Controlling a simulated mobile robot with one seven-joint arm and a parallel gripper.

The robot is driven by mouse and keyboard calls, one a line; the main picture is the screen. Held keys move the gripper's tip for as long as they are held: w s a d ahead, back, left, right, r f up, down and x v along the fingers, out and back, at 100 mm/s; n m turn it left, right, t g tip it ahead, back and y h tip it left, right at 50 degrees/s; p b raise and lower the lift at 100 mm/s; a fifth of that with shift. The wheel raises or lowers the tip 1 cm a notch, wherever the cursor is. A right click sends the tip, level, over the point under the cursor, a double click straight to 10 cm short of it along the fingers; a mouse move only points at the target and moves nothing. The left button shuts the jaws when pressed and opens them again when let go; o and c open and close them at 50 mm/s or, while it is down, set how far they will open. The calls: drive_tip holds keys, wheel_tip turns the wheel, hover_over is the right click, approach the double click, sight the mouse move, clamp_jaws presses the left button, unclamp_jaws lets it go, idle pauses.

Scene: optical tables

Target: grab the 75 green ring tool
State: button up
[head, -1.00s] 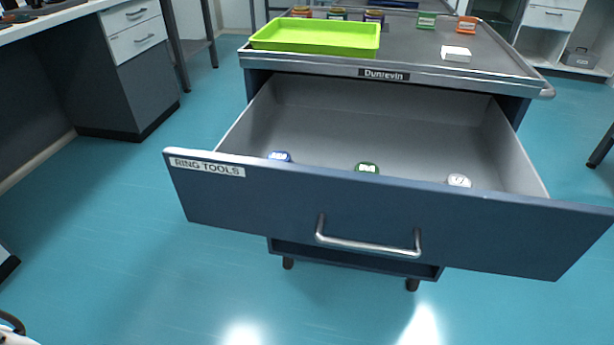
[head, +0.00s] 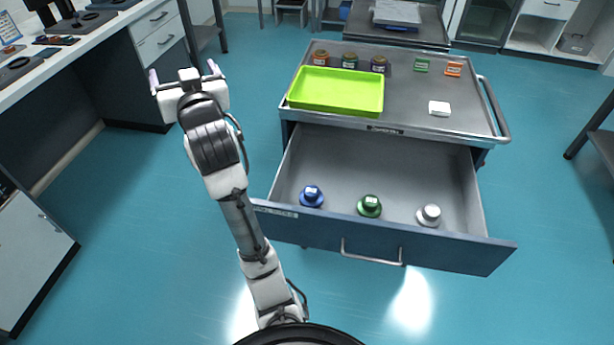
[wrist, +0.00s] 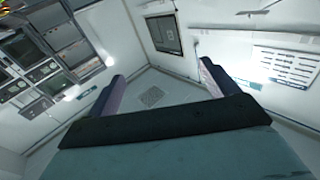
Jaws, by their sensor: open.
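The green ring tool (head: 369,206) stands in the open drawer (head: 400,160), between a blue ring tool (head: 312,196) on its left and a silver-white one (head: 429,215) on its right. The number on its top is too small to read. My gripper (head: 184,79) is raised left of the drawer, above the floor, well apart from the tools. Its two fingers are spread wide with nothing between them. The wrist view shows the fingers (wrist: 158,88) apart, facing walls and floor, with no ring tool in sight.
A lime-green tray (head: 336,92) sits on the cart top (head: 410,95) above the drawer. Several small jars and cards and a white box (head: 439,108) are also there. The drawer front with its handle (head: 372,257) sticks out. A workbench (head: 92,28) stands at the left.

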drive_tip(key=w+d+f+m+g+h+p, duration=0.1)
drive_tip(key=w+d+m+g+h+p, duration=0.4)
drive_tip(key=d, duration=0.7)
drive_tip(key=m+g+h+p, duration=0.1)
drive_tip(key=m+g+h, duration=0.1)
drive_tip(key=m+g, duration=0.95)
hover_over(371, 200)
drive_tip(key=shift+n+g, duration=0.35)
wheel_tip(371, 200, down, 29)
drive_tip(key=shift+s+a+r, duration=0.1)
drive_tip(key=shift+f+b, duration=1.45)
drive_tip(key=shift+f, duration=1.65)
drive_tip(key=shift+r, duration=0.1)
drive_tip(key=c, duration=1.1)
